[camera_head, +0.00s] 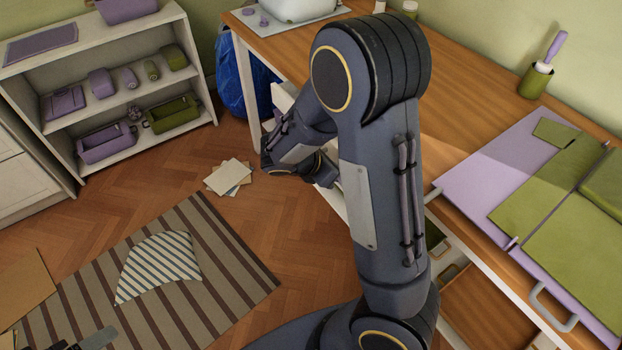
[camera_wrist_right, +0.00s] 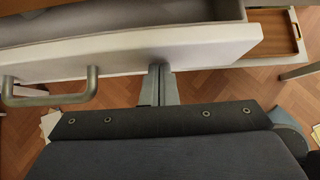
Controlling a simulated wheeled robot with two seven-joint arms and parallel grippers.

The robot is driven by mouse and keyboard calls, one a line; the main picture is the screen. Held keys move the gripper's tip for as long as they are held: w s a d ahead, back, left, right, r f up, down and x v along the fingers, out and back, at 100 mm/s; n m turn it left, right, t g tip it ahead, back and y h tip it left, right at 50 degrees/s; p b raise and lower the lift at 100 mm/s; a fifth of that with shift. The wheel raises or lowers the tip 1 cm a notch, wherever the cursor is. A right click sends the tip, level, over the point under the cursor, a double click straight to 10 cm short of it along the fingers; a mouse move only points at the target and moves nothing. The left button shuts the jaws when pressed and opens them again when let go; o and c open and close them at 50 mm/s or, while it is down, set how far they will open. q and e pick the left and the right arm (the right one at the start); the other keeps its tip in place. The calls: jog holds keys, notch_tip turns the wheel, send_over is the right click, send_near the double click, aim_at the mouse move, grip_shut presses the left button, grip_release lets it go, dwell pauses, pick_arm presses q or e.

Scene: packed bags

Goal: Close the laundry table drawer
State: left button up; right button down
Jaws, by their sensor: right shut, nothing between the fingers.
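The laundry table (camera_head: 470,95) has a wooden top and runs along the wall in the head view. In the right wrist view its drawer stands open: the white drawer front (camera_wrist_right: 200,48) crosses the upper part, with the grey inside (camera_wrist_right: 130,16) showing behind it. A grey bar handle (camera_wrist_right: 50,98) sits on the front, at left. My right gripper (camera_wrist_right: 158,72) is shut and empty, its fingertips at the front, right of the handle; I cannot tell whether they touch it. In the head view my right arm hides much of the drawer.
A lilac and green folding board (camera_head: 560,200) lies on the tabletop, near a green cup (camera_head: 535,82). A wooden tray (camera_wrist_right: 272,35) sits low at right. A white shelf (camera_head: 125,65), papers (camera_head: 229,178) and a striped rug (camera_head: 225,262) occupy the left side. Bare floor lies between.

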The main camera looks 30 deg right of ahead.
jog(key=shift+w+d, duration=0.15)
jog(key=shift+d, duration=2.5)
